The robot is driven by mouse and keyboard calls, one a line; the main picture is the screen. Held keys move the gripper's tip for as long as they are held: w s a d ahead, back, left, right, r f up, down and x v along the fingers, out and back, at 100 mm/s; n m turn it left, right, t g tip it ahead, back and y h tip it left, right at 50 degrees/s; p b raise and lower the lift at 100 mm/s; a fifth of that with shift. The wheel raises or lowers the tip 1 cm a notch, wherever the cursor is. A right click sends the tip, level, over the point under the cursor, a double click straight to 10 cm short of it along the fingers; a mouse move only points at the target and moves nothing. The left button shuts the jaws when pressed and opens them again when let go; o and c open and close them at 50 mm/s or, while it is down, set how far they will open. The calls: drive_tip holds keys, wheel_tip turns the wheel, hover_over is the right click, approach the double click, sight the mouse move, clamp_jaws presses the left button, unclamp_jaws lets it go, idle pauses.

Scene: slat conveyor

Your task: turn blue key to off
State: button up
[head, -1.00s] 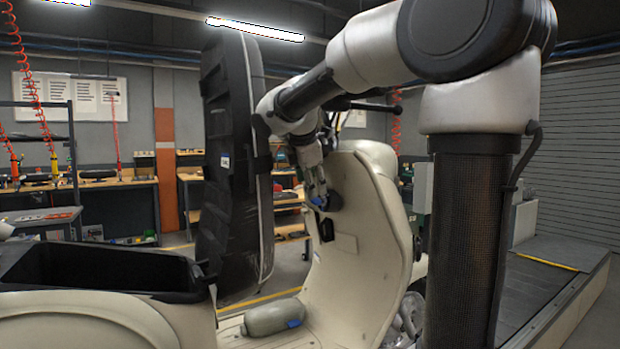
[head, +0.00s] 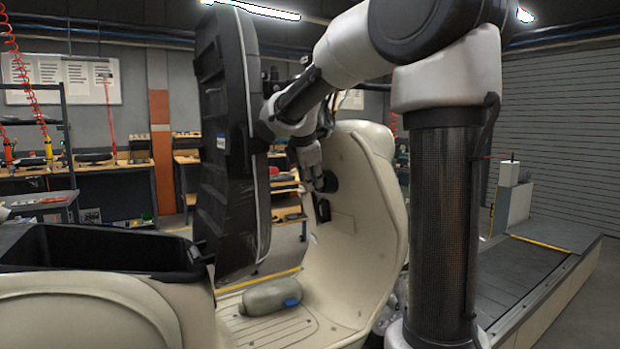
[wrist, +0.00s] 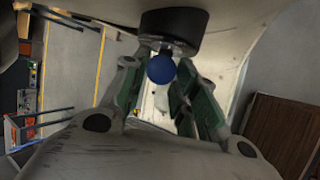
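The blue key (wrist: 161,68) shows in the wrist view as a round blue head just below a black round lock housing (wrist: 173,30). My gripper (wrist: 163,65) has its two green-padded fingers on either side of the key head, tips close to the housing. Whether the pads touch the key is unclear. In the head view my gripper (head: 322,185) points down at the black lock housing (head: 331,182) on the cream scooter's front shield (head: 350,235). The blue key is hidden there.
The scooter's black seat (head: 235,140) stands raised close left of my arm. The open black storage bin (head: 100,255) is at the left. A grey-green object with a blue end (head: 270,297) lies on the footboard. The slat conveyor (head: 540,265) runs at right.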

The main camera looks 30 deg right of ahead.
drive_tip(key=shift+o, duration=0.9)
drive_tip(key=shift+w+g, duration=0.15)
drive_tip(key=shift+g, duration=0.45)
drive_tip(key=shift+c, duration=0.3)
drive_tip(key=shift+n+g, duration=0.4)
drive_tip(key=shift+g, duration=0.3)
